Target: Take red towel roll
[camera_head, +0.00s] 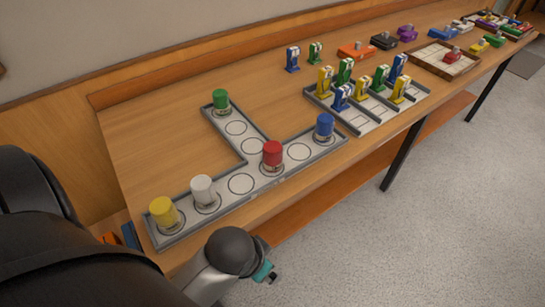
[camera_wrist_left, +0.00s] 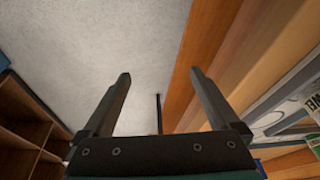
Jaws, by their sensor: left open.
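The red towel roll (camera_head: 272,153) stands upright on a circle of the grey T-shaped tray (camera_head: 208,196), where its branches meet. A blue roll (camera_head: 324,125), a green roll (camera_head: 221,99), a white roll (camera_head: 203,189) and a yellow roll (camera_head: 164,211) stand on other circles of this tray. My left gripper shows in the left wrist view (camera_wrist_left: 160,95), open with nothing between its fingers. In the head view my left arm is at the bottom left, in front of the table edge and apart from the red roll. My right gripper is not in view.
A divided tray (camera_head: 372,118) with several yellow, green and blue upright items is right of the rolls. Farther right are small coloured cases and another tray (camera_head: 425,62). A wall backs the wooden table (camera_head: 155,130). Grey floor (camera_head: 430,220) in front is clear.

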